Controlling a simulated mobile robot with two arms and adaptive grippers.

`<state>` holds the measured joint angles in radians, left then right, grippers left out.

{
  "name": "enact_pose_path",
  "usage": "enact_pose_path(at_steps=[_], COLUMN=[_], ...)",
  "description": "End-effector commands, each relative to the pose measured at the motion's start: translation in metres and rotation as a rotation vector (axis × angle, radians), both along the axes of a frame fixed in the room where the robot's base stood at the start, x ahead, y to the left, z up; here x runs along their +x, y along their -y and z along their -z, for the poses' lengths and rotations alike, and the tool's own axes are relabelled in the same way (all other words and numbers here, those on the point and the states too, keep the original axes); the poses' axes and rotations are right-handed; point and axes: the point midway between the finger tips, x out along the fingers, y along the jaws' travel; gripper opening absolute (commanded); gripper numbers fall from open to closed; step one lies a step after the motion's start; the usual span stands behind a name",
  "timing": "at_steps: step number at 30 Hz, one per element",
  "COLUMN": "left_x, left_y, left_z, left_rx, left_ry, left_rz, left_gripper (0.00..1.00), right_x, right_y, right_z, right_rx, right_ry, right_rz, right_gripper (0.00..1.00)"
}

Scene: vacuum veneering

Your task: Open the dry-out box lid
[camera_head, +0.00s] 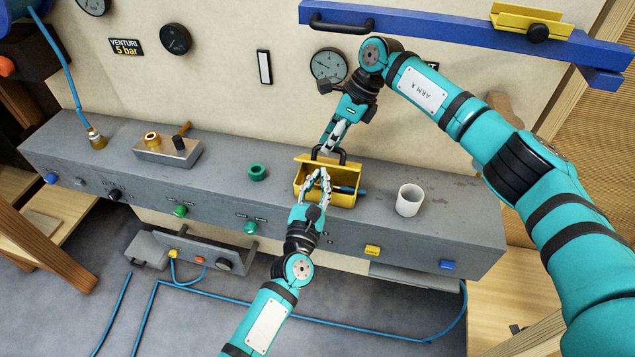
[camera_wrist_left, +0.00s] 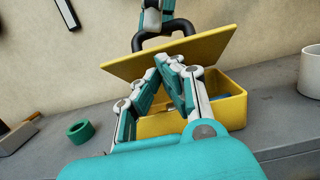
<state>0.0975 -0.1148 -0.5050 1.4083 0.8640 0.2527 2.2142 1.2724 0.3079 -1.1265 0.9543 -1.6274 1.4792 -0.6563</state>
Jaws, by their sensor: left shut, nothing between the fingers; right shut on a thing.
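The yellow dry-out box (camera_head: 342,201) stands on the grey bench, and blue and dark contents show inside. Its yellow lid (camera_wrist_left: 205,47) is raised and tilted, with a gap above the box rim. The lid also shows nearly edge-on in the head view (camera_head: 302,158). My right gripper (camera_head: 331,146) is shut on the lid's black handle (camera_wrist_left: 138,40) from above. My left gripper (camera_head: 318,175) is shut and empty at the front of the box. In the left wrist view its fingers (camera_wrist_left: 165,60) meet in front of the lid and hide part of the box.
A white cup (camera_head: 409,201) stands right of the box, and a green ring (camera_head: 257,173) lies to the left. A grey block with brass fittings (camera_head: 167,152) sits farther left. A blue rail (camera_head: 460,32) crosses the wall above my right arm. Bare bench lies between these things.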

Motion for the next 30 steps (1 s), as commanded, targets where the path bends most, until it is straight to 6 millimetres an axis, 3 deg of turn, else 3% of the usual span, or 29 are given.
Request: enact_pose_path(at_steps=[13,14,19,30], left_x=[0.008,0.008,0.008,0.007], left_y=[0.002,0.001,0.001,0.002], left_z=[-0.015,-0.016,-0.015,-0.013], left_rx=[-0.003,-0.003,-0.003,-0.001], left_ry=[0.007,0.007,0.007,0.002], left_rz=[-0.003,-0.003,-0.003,0.000], left_gripper=[0.00,0.00,0.00,0.00], right_x=[-0.001,-0.001,-0.001,0.000], right_y=[0.004,0.004,0.003,0.003], right_z=[0.007,0.007,0.005,-0.003], right_rx=[-0.013,-0.013,-0.008,-0.004], right_ry=[-0.009,-0.009,-0.008,-0.002], right_rz=[0.003,0.003,0.002,0.001], right_gripper=[0.00,0.15,0.36,0.36])
